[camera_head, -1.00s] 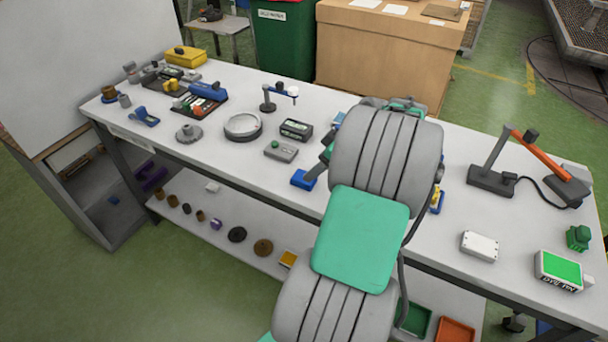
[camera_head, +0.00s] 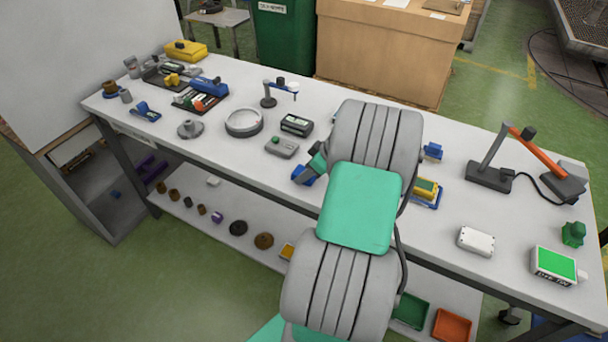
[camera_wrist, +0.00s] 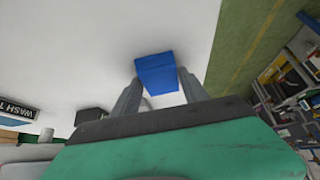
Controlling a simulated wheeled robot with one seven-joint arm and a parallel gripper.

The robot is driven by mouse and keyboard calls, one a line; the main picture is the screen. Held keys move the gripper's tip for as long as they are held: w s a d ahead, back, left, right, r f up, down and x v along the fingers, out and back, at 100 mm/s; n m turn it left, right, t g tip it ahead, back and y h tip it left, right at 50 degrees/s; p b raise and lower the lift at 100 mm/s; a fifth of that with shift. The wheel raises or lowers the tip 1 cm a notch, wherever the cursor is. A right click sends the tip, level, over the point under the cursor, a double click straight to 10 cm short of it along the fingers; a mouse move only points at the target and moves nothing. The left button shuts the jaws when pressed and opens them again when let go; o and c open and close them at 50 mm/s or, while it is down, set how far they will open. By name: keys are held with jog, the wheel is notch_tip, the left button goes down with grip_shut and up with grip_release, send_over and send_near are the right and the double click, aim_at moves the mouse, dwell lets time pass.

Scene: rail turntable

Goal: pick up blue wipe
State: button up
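The blue wipe (camera_head: 300,178) is a small folded blue pad on the white workbench, near its front edge at mid-length. In the wrist view the blue wipe (camera_wrist: 156,72) shows as a blue block straight ahead, with my two grey fingers on either side of its near end. My gripper (camera_wrist: 158,80) looks open, with the fingers spread about the width of the wipe. I cannot tell whether they touch it. In the head view my gripper (camera_head: 308,173) is down at the wipe and covers part of it; my arm hides the bench behind.
A grey box with a green button (camera_head: 282,147) and a dark display unit (camera_head: 296,125) stand close by, to the left and behind. A yellow-and-blue item (camera_head: 426,191) lies right of my arm. The bench's front edge runs close in front of the wipe.

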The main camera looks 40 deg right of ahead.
jog(key=c, duration=0.9)
jog(key=shift+r+b, duration=0.35)
jog(key=shift+r, duration=0.2)
jog(key=s+a+r+b, duration=0.3)
jog(key=s+r, duration=0.9)
jog(key=s, duration=0.1)
jog(key=shift+s+a, duration=0.15)
jog(key=shift+s, duration=0.15)
jog(key=o, duration=0.7)
jog(key=c, duration=0.6)
